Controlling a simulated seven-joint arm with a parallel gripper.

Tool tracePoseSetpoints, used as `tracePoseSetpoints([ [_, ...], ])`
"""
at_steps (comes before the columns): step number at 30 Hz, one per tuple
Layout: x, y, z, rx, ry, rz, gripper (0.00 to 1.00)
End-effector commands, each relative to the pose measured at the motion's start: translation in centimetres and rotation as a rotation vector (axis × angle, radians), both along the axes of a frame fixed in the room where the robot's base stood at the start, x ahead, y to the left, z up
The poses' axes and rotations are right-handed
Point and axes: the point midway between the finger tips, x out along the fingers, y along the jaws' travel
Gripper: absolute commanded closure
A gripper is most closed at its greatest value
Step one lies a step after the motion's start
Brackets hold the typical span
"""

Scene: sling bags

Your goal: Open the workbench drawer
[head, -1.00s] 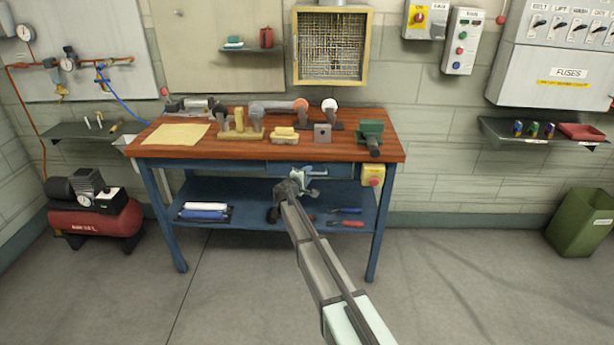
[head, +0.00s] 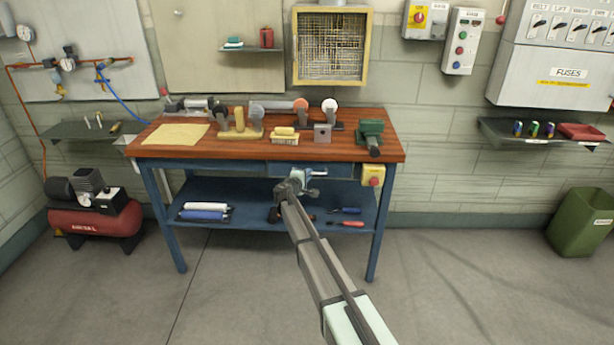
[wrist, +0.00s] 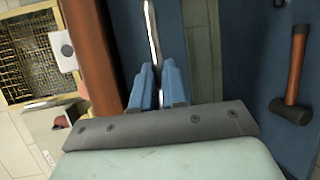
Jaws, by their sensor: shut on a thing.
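The workbench (head: 262,148) has a brown wooden top on a blue frame. Its blue drawer front (head: 340,170) is under the top, right of centre; I cannot tell from this angle whether it stands out from the frame. My gripper (head: 308,174) is in front of the drawer and hides part of it. In the wrist view my gripper's blue fingers (wrist: 158,72) are shut on the slim metal drawer handle (wrist: 151,28). The handle runs up the picture beside the blue front, and part of it is hidden between the fingers.
A yellow box with a red button (head: 373,175) hangs right of the drawer. The lower shelf (head: 250,190) holds tools, including a hammer (wrist: 296,75). Several tools and a green vise (head: 370,135) stand on the top. The floor in front is clear.

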Motion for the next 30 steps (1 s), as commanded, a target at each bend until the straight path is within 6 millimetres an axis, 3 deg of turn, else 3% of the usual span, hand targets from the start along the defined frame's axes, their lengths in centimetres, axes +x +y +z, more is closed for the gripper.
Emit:
tracePoseSetpoints([
  [8, -0.2, 0.0, 0.0, 0.0, 0.0, 0.0, 1.0],
  [14, -2.6, -0.1, 0.0, -0.001, 0.0, 0.001, 1.0],
  [30, -18.1, -0.1, 0.1, 0.0, 0.0, 0.003, 1.0],
])
